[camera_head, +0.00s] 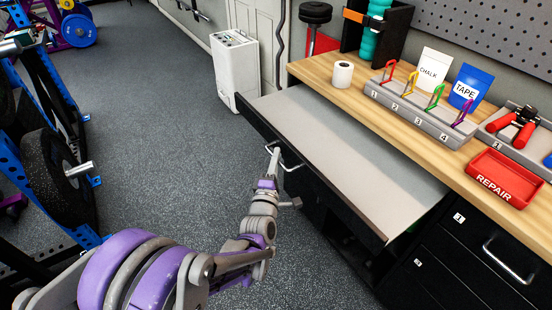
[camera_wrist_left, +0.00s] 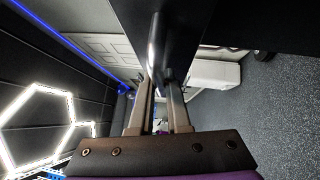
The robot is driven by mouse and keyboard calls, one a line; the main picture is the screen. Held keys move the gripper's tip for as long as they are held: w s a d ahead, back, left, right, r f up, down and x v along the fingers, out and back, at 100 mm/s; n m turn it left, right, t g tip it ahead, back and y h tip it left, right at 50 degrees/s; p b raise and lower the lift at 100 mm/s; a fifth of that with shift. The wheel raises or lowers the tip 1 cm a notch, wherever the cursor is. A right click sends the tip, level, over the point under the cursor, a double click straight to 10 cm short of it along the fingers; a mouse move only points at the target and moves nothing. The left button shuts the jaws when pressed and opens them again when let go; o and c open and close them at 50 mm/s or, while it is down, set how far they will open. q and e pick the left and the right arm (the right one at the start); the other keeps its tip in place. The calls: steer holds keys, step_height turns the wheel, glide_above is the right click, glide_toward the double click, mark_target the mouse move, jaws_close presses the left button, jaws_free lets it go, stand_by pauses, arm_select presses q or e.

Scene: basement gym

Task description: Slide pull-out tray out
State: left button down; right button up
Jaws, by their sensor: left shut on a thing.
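The pull-out tray (camera_head: 335,145) is a grey flat shelf with a dark front, sticking out from under the wooden worktop of the bench. Its light metal handle (camera_head: 291,166) is on the front face. My left gripper (camera_head: 274,151) is shut on this handle, with the arm coming from the lower left. In the left wrist view, the fingers (camera_wrist_left: 160,95) close around the bar-like handle (camera_wrist_left: 154,45), and the dark tray front (camera_wrist_left: 195,35) is just beyond. The tray's top is bare. My right gripper is not in view.
The worktop (camera_head: 318,75) holds a white roll (camera_head: 342,74), a numbered rack with coloured hooks (camera_head: 425,112) and a red REPAIR tray (camera_head: 494,178). A white cabinet (camera_head: 235,70) stands beyond. Weight equipment (camera_head: 50,180) lines the left; the floor (camera_head: 165,130) between is clear.

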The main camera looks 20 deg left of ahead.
arm_select(q)
steer(key=c, duration=0.9)
jaws_free()
steer(key=s, duration=0.3)
steer(key=s+d+f, duration=0.1)
steer(key=s, duration=0.6)
steer(key=shift+s+d+f, duration=0.2)
steer(key=shift+s, duration=0.1)
